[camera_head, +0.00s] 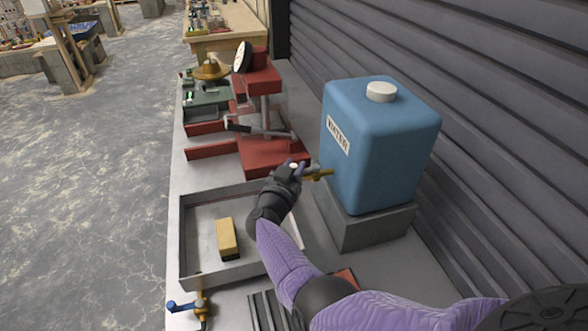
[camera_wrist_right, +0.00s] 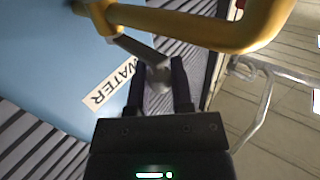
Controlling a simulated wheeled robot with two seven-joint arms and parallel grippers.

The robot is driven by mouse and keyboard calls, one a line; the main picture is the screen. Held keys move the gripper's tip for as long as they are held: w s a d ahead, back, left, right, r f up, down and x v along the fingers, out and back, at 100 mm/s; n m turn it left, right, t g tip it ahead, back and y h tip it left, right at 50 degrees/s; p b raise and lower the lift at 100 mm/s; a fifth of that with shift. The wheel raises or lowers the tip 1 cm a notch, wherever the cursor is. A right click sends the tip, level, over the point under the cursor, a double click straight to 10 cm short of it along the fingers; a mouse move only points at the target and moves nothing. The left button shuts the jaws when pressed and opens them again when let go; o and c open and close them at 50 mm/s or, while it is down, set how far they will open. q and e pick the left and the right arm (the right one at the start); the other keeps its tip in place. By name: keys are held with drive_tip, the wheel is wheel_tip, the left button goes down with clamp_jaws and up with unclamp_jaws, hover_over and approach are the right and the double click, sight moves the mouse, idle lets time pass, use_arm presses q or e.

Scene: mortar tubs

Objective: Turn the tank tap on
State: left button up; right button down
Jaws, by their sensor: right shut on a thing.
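The blue water tank (camera_head: 378,150) with a white cap and a WATER label stands on a grey block at the right of the bench. Its brass tap (camera_head: 321,174) sticks out to the left, low on the tank. In the right wrist view the brass tap (camera_wrist_right: 215,28) crosses the top, and a grey lever (camera_wrist_right: 138,48) runs from it down between my fingers. My right gripper (camera_wrist_right: 159,80) is shut on the lever's end. In the head view my right gripper (camera_head: 298,170) is at the tap and hides part of it. My left gripper is not in view.
A grey tray (camera_head: 184,240) holding a tan block (camera_head: 227,238) lies below my right forearm. A red stand (camera_head: 272,155) with a dial is just behind the gripper. A blue-handled brass tap (camera_head: 198,302) is at the bench's front left. A ribbed wall (camera_head: 480,110) closes the right side.

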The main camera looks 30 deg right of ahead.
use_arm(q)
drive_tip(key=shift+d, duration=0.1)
use_arm(e)
drive_tip(key=c, duration=0.5)
unclamp_jaws()
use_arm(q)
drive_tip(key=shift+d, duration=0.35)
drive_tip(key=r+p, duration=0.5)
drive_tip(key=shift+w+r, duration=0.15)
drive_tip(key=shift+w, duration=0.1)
use_arm(e)
drive_tip(key=v, duration=1)
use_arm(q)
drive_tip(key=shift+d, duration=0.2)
use_arm(e)
drive_tip(key=shift+w, duration=0.1)
